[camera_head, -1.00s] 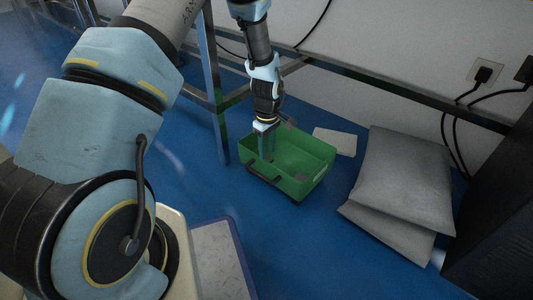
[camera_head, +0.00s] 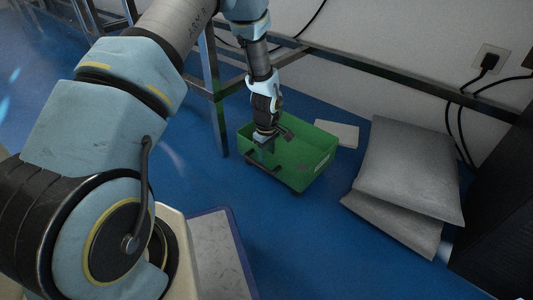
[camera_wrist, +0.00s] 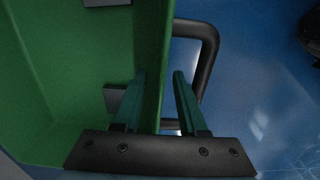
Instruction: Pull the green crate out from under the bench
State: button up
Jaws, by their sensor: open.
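The green crate (camera_head: 318,168) stands open-topped on the blue floor, just right of a metal bench leg (camera_head: 214,95). It has a dark bar handle on its near side, which also shows in the wrist view (camera_wrist: 210,60). My gripper (camera_head: 264,152) is at the crate's near wall, pointing down. In the wrist view my gripper (camera_wrist: 160,76) is open and its two teal fingers straddle the crate's wall. The left finger is inside the crate; the right one is outside, between wall and handle. Small grey pieces show inside the crate.
Two grey cushions (camera_head: 410,175) lie stacked right of the crate. A white flat piece (camera_head: 338,133) lies behind it. A metal rail (camera_head: 400,85) runs along the wall, with cables and a socket at right. Blue floor in front of the crate is clear.

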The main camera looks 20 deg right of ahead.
jog(key=shift+f, duration=0.85)
grip_shut()
dwell(0.9)
